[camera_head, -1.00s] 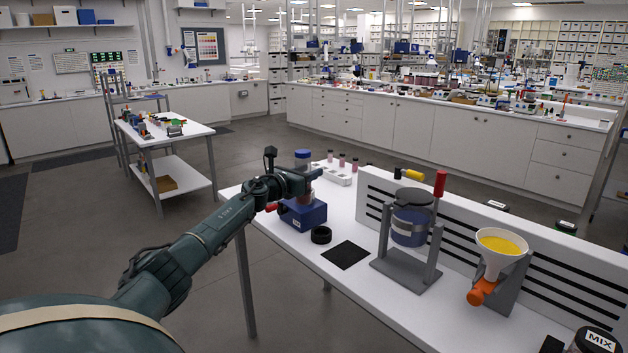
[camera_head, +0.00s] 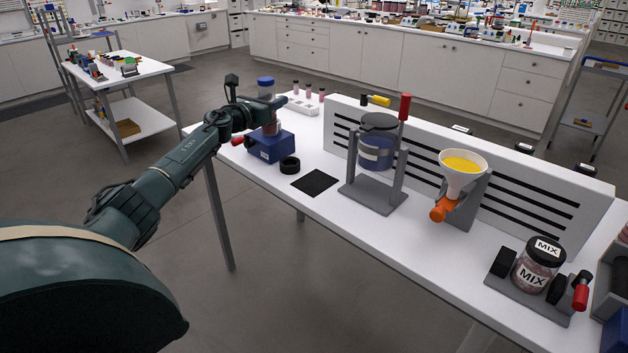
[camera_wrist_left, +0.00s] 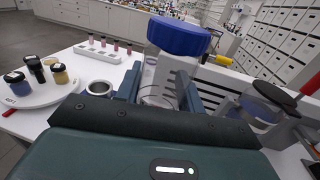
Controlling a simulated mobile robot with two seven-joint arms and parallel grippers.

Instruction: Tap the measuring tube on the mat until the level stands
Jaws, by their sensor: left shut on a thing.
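My left gripper (camera_head: 266,104) is shut on a clear tube with a blue cap (camera_head: 266,86), apparently the measuring tube. In the left wrist view the tube (camera_wrist_left: 158,78) stands nearly upright between my fingers. Reddish contents show in its lower part in the head view; their level is too small to read. The tube is over a blue box (camera_head: 266,147); I cannot tell whether it touches it. The black square mat (camera_head: 315,182) lies bare on the white table, right of the tube and apart from it. My right gripper is not in view.
A black ring (camera_head: 290,165) lies between box and mat. A grey stand with a blue vessel (camera_head: 376,153), a funnel with yellow powder (camera_head: 463,171) and a MIX jar (camera_head: 537,265) stand to the right. A white rack (camera_head: 301,106) of small tubes is behind.

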